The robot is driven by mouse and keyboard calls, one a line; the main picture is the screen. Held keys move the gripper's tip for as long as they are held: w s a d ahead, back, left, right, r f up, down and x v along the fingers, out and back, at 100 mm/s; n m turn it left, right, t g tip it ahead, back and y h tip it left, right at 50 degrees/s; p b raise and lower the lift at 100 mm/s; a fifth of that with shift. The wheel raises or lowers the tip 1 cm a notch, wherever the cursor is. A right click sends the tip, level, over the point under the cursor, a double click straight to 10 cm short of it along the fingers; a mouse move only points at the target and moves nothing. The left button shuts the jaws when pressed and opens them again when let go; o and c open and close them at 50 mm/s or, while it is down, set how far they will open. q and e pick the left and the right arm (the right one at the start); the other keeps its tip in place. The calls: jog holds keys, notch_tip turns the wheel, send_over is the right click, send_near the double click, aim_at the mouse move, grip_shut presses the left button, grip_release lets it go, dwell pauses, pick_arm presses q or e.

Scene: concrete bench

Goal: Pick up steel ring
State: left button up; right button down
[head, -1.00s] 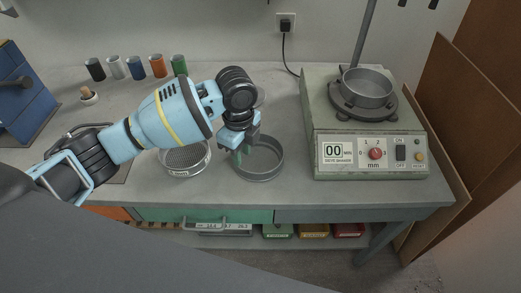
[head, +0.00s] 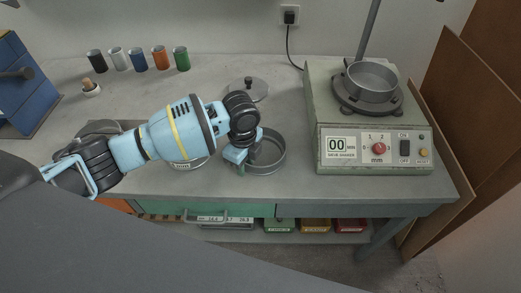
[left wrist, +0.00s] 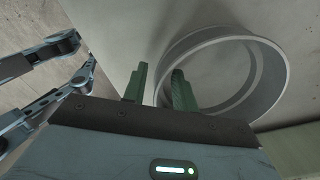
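The steel ring (head: 270,168) is a round, shallow grey metal ring on the bench, right of my left gripper (head: 239,162). In the left wrist view the ring (left wrist: 277,85) fills the upper right. My left gripper's two green fingers (left wrist: 157,88) are apart, and the ring's near-left wall shows between them. One finger appears outside the wall and the other on the inner side. I cannot tell whether either touches it. My arm and wrist hide part of the ring's left side in the head view. My right gripper is not in view.
A sieve (head: 183,165) sits partly under my left forearm. A lid with a knob (head: 246,90) lies behind the ring. The sieve shaker (head: 335,105) with a pan (head: 371,80) stands at right. Several coloured cups (head: 160,58) line the back. The bench's front edge is close.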

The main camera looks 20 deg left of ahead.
pick_arm(q)
grip_shut()
jog(key=shift+r, duration=0.1)
jog(key=shift+r, duration=0.1)
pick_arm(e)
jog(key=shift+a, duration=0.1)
